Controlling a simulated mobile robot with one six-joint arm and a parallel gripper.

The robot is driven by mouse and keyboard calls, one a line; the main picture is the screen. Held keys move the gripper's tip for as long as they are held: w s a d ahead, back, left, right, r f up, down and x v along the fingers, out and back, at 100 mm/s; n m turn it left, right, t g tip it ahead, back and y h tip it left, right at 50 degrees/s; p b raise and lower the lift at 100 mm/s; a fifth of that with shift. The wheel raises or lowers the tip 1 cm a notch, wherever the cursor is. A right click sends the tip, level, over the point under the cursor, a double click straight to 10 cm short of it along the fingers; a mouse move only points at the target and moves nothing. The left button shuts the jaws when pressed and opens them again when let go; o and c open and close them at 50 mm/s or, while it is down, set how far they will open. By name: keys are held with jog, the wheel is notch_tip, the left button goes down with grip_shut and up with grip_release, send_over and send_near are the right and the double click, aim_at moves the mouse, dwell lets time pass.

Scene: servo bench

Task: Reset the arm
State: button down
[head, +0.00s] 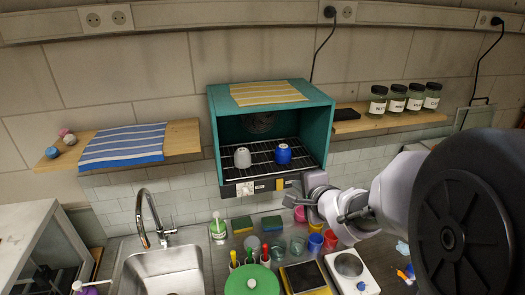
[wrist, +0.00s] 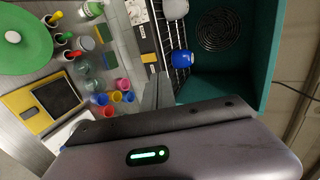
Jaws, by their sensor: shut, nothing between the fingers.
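My arm reaches in from the right of the head view. My gripper (head: 292,198) is in front of the lower right edge of the open teal oven (head: 216,140). In the wrist view, my gripper's fingers (wrist: 158,92) are together, with nothing between them. A white cup (head: 242,157) and a blue cup (head: 283,153) stand on the oven's wire rack (head: 262,155), apart from my gripper. Part of my gripper's surroundings in the head view is hidden by my arm.
Below is a counter with a sink (head: 188,282), a green round lid (head: 252,283), several coloured cups (head: 315,242) and a white scale (head: 350,268). A left shelf (head: 185,138) holds a striped cloth (head: 122,146). Several jars (head: 397,98) stand on the right shelf (head: 375,122).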

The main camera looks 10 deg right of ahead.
jog(key=s+f+n+g+h+b, duration=0.25)
jog(key=s+f+b, duration=0.25)
jog(key=f+b, duration=0.55)
jog(key=s+a+f+n+g+y+b, duration=0.2)
jog(key=s+a+f+n+b, duration=0.3)
jog(key=s+a+f+b, duration=0.2)
jog(key=s+a+f+n+g+y+b, duration=0.2)
jog(key=s+a+f+n+b, duration=0.4)
jog(key=s+b, duration=0.5)
jog(key=s+f, duration=0.2)
jog(key=s, duration=0.1)
jog(key=shift+a, duration=0.35)
jog(key=shift+s+f+y, duration=0.1)
jog(key=shift+f+y, duration=0.05)
jog(key=shift+y, duration=0.1)
